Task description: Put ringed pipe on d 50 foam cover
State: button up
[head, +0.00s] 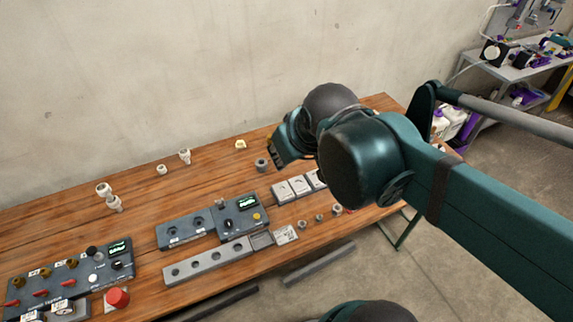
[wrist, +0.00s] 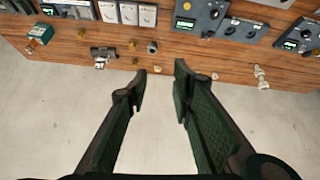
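My gripper (wrist: 160,72) is open, with nothing between its fingers. In the head view my gripper (head: 278,152) is partly hidden by my arm, over the back of the bench. A short grey fitting (head: 261,164) stands below my gripper; a similar one (wrist: 152,47) shows in the wrist view. I cannot tell which piece is the ringed pipe. White labelled squares (head: 299,185) lie on the bench; their labels are unreadable, so I cannot pick out the d 50 foam cover.
A grey test box (head: 241,215) with a lit screen and a larger control panel (head: 65,273) stand on the wooden bench (head: 60,225). A red button (head: 117,297) is at the front left. Small fittings (head: 318,217) sit near the front edge. Bare wood lies between the back pieces.

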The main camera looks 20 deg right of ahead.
jog(key=s, duration=0.1)
jog(key=s+a+f+m, duration=0.1)
jog(key=shift+s+f, duration=0.25)
jog(key=shift+s, duration=0.05)
